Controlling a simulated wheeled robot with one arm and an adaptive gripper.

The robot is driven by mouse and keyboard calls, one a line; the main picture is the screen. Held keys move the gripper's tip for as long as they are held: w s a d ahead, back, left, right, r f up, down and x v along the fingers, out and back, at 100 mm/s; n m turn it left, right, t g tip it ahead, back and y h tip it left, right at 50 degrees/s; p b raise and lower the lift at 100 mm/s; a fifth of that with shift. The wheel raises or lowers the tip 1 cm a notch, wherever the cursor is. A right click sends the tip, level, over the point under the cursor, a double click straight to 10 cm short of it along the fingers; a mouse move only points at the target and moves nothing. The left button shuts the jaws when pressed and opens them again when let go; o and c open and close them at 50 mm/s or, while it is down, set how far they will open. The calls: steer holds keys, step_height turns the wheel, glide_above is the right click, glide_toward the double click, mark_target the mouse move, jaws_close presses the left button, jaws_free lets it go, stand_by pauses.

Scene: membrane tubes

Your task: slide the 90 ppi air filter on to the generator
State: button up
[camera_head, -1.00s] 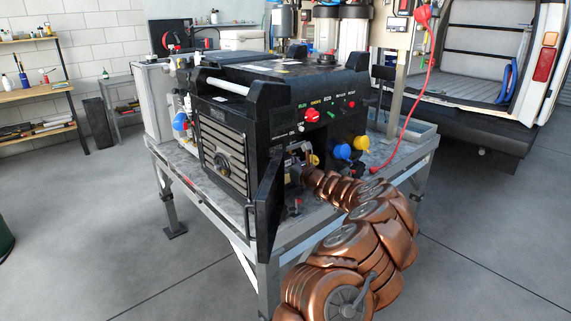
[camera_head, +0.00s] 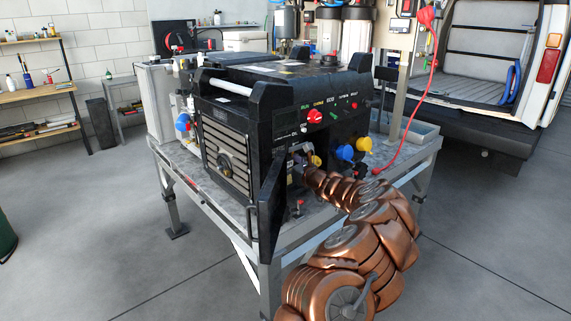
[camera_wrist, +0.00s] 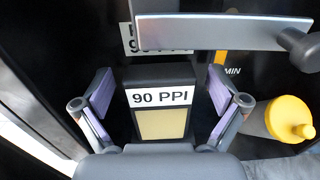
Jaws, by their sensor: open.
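The 90 PPI air filter (camera_wrist: 160,122) is a black block with a white "90 PPI" label and a pale yellow panel. In the wrist view it sits between my gripper's (camera_wrist: 161,105) open fingers, one on each side, with a gap to each. A second, partly hidden "90" label shows just behind it on the machine. The black generator (camera_head: 270,110) stands on a metal table in the head view. My gripper is at the opening in its front right face, beside an open black door (camera_head: 270,205). The filter cannot be made out in the head view.
A metal bar handle (camera_wrist: 215,32) crosses the top of the wrist view. A yellow knob (camera_wrist: 288,119) is close on the right. The table (camera_head: 215,195) stands on open floor.

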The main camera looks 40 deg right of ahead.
steer(key=shift+s, duration=0.1)
steer(key=s+b, duration=0.2)
steer(key=s, duration=1.7)
steer(key=shift+s+a+r, duration=0.2)
steer(key=shift+s+r, duration=0.2)
steer(key=shift+r, duration=0.05)
